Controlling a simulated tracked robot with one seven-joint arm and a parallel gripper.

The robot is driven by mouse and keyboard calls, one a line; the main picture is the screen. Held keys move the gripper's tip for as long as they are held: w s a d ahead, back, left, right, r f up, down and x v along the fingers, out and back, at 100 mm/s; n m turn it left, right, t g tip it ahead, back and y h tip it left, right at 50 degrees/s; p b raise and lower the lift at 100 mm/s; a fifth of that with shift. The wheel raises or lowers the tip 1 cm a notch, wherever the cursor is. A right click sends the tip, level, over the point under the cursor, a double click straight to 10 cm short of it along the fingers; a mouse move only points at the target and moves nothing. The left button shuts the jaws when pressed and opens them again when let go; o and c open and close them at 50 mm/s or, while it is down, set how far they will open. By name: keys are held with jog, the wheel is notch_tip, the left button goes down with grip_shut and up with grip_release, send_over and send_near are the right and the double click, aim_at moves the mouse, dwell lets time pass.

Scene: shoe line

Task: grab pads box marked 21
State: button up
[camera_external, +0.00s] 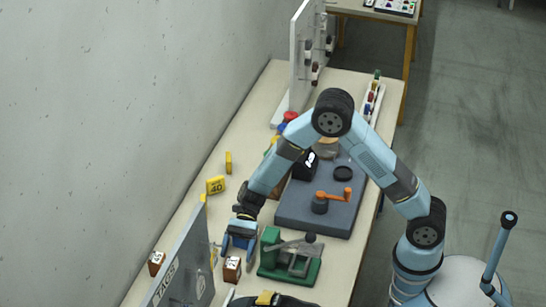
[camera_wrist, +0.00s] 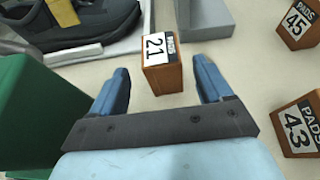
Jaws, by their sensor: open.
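The brown pads box marked 21 (camera_wrist: 160,68) stands on the table in the wrist view, its white label facing up. It lies just past and between the fingertips of my gripper (camera_wrist: 160,72), with space visible on both sides. My gripper is open and holds nothing. In the external view, my blue gripper (camera_external: 239,240) points down over the table, and a small brown box (camera_external: 232,270) with a white label sits just in front of it. Its number is hard to read there.
Pads boxes marked 45 (camera_wrist: 297,24) and 43 (camera_wrist: 298,125) stand to the right in the wrist view. A dark shoe (camera_wrist: 75,22) is at upper left. A green press (camera_external: 290,262) stands right of my gripper and a grey upright panel (camera_external: 185,268) left of it.

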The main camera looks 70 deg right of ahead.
aim_at(229, 275)
jog(key=shift+x, duration=2.8)
jog(key=shift+w, duration=0.2)
jog(key=c, duration=1.1)
